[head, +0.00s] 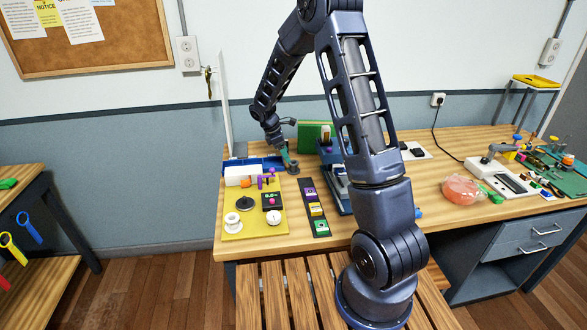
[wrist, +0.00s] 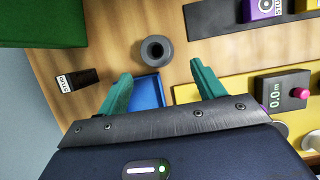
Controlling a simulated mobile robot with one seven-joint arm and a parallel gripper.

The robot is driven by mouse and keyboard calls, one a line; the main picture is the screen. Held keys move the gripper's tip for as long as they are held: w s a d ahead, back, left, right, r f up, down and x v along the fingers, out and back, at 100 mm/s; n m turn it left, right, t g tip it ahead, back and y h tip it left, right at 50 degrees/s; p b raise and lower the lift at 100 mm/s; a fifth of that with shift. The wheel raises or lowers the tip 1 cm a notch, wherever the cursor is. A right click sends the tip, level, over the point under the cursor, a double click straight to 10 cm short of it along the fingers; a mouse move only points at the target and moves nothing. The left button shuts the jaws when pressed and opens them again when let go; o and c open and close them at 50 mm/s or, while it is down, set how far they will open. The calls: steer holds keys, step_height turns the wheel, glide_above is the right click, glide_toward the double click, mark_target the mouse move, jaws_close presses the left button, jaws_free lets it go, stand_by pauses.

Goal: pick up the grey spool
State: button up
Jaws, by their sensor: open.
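The grey spool (wrist: 157,50) stands on the wooden table in the wrist view, its round top with a dark hole facing the camera. It lies just beyond my gripper (wrist: 160,72), roughly centred between the two teal fingertips. The fingers are apart, with nothing between them but a view of the table and a blue tray (wrist: 148,91) below. In the head view my gripper (head: 286,156) points down near the back of the table, and the grey spool (head: 293,169) shows small beside its tips. I cannot tell the exact height gap.
A yellow mat (head: 262,226) holds a white spool (head: 233,222), a dark round piece (head: 244,203) and a black meter (head: 271,201). A dark strip (head: 308,187) with coloured blocks is to its right. A green box (wrist: 40,22) and a small black labelled block (wrist: 76,78) stand near the spool.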

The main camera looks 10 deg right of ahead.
mark_target(292, 164)
steer(key=x, duration=0.3)
steer(key=shift+d, duration=0.1)
steer(key=shift+w+d+x, duration=0.1)
steer(key=shift+x, duration=1.25)
steer(key=shift+w+d+x, duration=0.15)
steer(key=shift+x, duration=1.15)
steer(key=shift+r, duration=0.15)
steer(key=c, duration=0.8)
steer(key=shift+c, duration=0.2)
steer(key=shift+r, duration=0.1)
